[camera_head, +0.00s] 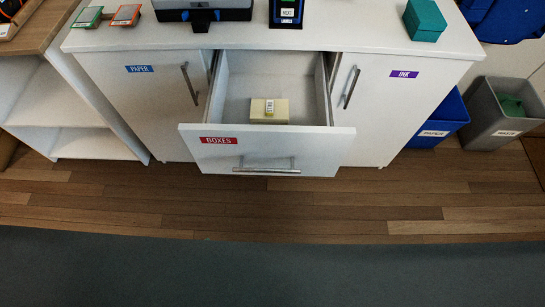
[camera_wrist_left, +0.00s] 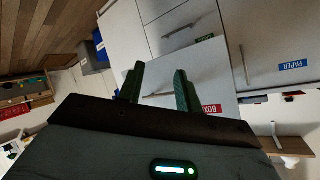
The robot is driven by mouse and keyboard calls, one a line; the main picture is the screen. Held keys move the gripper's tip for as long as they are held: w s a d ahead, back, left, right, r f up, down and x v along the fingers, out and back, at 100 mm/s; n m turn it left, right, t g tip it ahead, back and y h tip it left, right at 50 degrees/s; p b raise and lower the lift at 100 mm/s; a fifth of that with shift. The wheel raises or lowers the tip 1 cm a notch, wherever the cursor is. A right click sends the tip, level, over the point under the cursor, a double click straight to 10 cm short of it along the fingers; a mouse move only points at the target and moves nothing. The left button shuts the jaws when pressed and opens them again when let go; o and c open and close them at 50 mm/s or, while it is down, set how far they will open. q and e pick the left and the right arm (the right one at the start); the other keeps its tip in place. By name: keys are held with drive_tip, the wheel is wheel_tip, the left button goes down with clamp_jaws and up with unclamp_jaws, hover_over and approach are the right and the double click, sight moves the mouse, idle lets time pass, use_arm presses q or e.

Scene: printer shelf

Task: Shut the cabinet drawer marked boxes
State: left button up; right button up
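The drawer marked BOXES (camera_head: 310,150) stands pulled out from the white cabinet in the head view, between the PAPER door (camera_head: 140,95) and the INK door (camera_head: 400,100). It has a red label and a horizontal silver handle on its front. A small pale yellow box (camera_head: 269,110) with a label lies inside it. In the left wrist view, my left gripper (camera_wrist_left: 159,88) has its two green fingers apart, with nothing held between them. The drawer front with its red label (camera_wrist_left: 212,108) shows beyond the fingers; the distance is hard to tell. My right gripper is in neither view.
A blue bin (camera_head: 440,120) and a grey bin (camera_head: 490,110) stand on the floor right of the cabinet. An open white shelf (camera_head: 90,142) is at left. A teal box (camera_head: 425,20) and cards are on the cabinet top. The wooden floor before the drawer is clear.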

use_arm(q)
drive_tip(key=w+d+r+m+h, duration=0.1)
drive_tip(key=w+m, duration=0.1)
drive_tip(key=w+d+r+m+t+h, duration=0.1)
drive_tip(key=w+r+m, duration=0.1)
drive_tip(key=m, duration=0.1)
drive_tip(key=w+d+r+m+t+h, duration=0.1)
drive_tip(key=w+r+m, duration=0.1)
drive_tip(key=shift+w+d+r+m+h, duration=0.15)
drive_tip(key=shift+w+d+m+h, duration=0.25)
drive_tip(key=c, duration=0.5)
drive_tip(key=w+d+r+m+h, duration=0.1)
drive_tip(key=m, duration=0.1)
drive_tip(key=d+r+m+h, duration=0.1)
drive_tip(key=m, duration=0.2)
drive_tip(key=w+d+r+m+h, duration=0.1)
drive_tip(key=m, duration=0.1)
drive_tip(key=shift+w+r+h, duration=0.3)
drive_tip(key=shift+r+h, duration=0.1)
clamp_jaws()
drive_tip(key=m, duration=0.1)
approach(285, 149)
drive_tip(key=s+d+x, duration=0.1)
drive_tip(key=x, duration=0.4)
drive_tip(key=shift+w+a+g+h+p, duration=0.3)
drive_tip(key=shift+w+p, duration=0.05)
drive_tip(key=shift+w, duration=0.5)
